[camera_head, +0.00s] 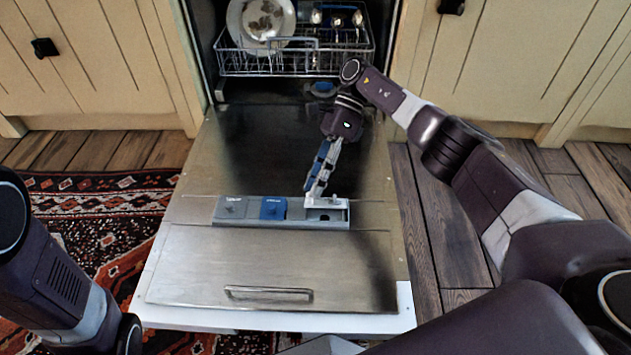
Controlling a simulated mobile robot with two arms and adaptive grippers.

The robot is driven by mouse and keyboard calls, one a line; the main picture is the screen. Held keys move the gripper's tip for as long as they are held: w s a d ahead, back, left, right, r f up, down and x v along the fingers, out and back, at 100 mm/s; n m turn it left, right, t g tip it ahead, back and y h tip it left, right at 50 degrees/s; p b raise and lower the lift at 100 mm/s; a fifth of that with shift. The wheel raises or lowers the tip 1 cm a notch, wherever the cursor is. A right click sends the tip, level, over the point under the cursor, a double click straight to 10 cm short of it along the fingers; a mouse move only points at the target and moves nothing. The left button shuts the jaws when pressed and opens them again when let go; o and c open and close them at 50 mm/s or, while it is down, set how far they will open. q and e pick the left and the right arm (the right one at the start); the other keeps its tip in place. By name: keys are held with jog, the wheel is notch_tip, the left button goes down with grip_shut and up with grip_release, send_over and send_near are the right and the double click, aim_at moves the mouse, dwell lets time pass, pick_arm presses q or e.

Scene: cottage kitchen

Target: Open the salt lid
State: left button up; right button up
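The open dishwasher door (200,285) lies flat in front of me. A dispenser strip on it has a grey lid (232,207) at its left, a blue lid (272,208) in the middle, and a light grey compartment (338,215) with a dark recess at its right. The lid labels are too small to read, so I cannot tell which is the salt lid. My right gripper (316,186) points down at the right compartment, its fingertips at the back edge. The fingers show edge-on, and their gap and any contact are unclear. My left gripper is out of view.
A dishwasher rack (300,62) holding a white plate (262,20) and cutlery is behind my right gripper. A patterned rug (100,215) lies left of the door, and wooden floor (440,240) lies right. The door's front part is clear.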

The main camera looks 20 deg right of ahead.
notch_tip(320, 180, up, 10)
dwell(0.6)
